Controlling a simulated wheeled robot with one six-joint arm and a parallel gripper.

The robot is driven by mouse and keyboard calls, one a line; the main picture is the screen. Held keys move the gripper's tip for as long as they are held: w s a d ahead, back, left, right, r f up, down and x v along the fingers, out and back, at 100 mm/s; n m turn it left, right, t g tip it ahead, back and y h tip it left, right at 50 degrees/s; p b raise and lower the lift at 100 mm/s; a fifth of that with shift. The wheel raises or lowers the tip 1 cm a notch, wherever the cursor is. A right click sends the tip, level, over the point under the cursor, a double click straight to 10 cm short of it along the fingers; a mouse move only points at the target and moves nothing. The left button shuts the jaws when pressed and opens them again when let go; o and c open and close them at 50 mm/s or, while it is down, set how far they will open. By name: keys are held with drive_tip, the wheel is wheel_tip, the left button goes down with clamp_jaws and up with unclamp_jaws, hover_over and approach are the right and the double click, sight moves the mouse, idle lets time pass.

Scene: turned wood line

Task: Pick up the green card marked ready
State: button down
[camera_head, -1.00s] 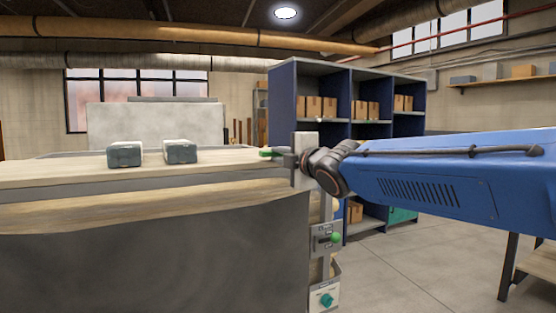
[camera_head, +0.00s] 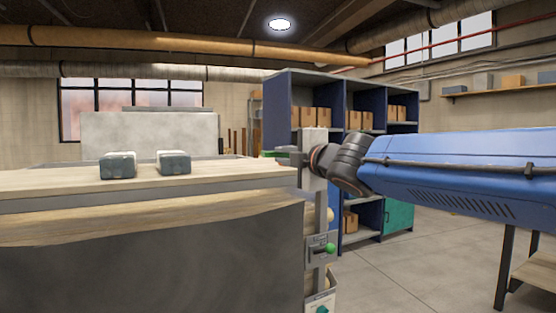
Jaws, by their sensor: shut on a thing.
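The green card (camera_head: 268,154) shows as a thin green sliver at the tip of my gripper (camera_head: 279,154). My gripper is shut on it and points left, just above the right end of the wooden bench top (camera_head: 225,177). The card is seen nearly edge-on, so its marking cannot be read. Most of the card and the fingertips are too small to make out. I cannot tell how far above the wood the card is.
Two grey blocks (camera_head: 118,166) (camera_head: 174,163) sit on the bench top at left. Blue shelving (camera_head: 277,105) with cartons is behind.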

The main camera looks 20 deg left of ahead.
drive_tip(key=s+d+r, duration=0.3)
drive_tip(key=s+d, duration=0.2)
drive_tip(key=d, duration=0.1)
drive_tip(key=shift+s+d, duration=0.3)
drive_tip(key=shift+s, duration=0.05)
idle(0.3)
